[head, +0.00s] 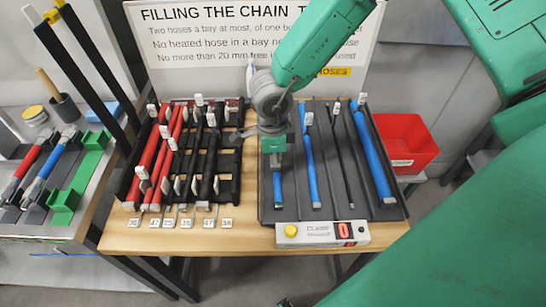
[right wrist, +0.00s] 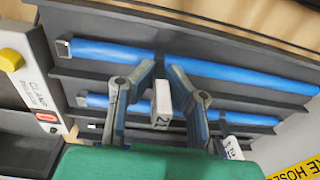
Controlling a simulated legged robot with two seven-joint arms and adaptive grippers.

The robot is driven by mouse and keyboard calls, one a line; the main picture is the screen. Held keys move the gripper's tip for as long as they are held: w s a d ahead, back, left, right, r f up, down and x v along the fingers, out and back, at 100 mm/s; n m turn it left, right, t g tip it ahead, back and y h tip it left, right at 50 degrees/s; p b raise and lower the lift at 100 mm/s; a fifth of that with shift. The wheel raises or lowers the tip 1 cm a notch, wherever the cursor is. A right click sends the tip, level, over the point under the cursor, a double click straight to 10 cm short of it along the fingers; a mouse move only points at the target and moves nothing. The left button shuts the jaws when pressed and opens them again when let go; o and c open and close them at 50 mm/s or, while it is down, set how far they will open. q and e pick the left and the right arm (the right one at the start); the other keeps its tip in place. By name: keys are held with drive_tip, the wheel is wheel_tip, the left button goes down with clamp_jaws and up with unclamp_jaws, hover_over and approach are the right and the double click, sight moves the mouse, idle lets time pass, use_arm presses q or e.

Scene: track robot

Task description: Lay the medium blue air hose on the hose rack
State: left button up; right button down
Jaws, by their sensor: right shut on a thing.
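The hose rack (head: 292,205) is a dark grey ridged board right of the middle of the bench. My right gripper (head: 272,165) points down over its left part and is shut on a blue air hose (head: 278,190). In the right wrist view the fingers (right wrist: 163,72) meet at this hose (right wrist: 240,75), with a white tag (right wrist: 162,97) between them. The hose lies along the leftmost channel, or just above it; I cannot tell whether it touches. A second blue hose (head: 310,170), a thin black hose (head: 342,165) and a thicker blue hose (head: 371,155) lie to its right.
A black chain track (head: 232,165) with red and black hoses and numbered bays stands to the left. A clamp box (head: 322,234) sits at the rack's front edge. A red bin (head: 408,140) is at the right. A sign (head: 200,30) stands behind.

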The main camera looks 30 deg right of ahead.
drive_tip(key=shift+d+f, duration=0.1)
drive_tip(key=shift+d, duration=0.4)
drive_tip(key=c, duration=1.7)
unclamp_jaws()
drive_tip(key=shift+c, duration=0.2)
drive_tip(key=shift+o, duration=1.2)
drive_tip(key=shift+a, duration=0.5)
drive_tip(key=shift+r, duration=0.3)
drive_tip(key=r, duration=1)
drive_tip(key=shift+a+r, duration=0.1)
drive_tip(key=shift+a, duration=0.1)
use_arm(q)
drive_tip(key=shift+s+d, duration=0.1)
use_arm(e)
drive_tip(key=shift+a+r, duration=0.3)
drive_tip(key=shift+r, duration=0.35)
use_arm(q)
drive_tip(key=shift+d+r, duration=0.1)
drive_tip(key=shift+d, duration=0.15)
use_arm(e)
drive_tip(key=shift+d+f, duration=0.1)
drive_tip(key=shift+d, duration=0.15)
use_arm(q)
drive_tip(key=shift+r, duration=0.1)
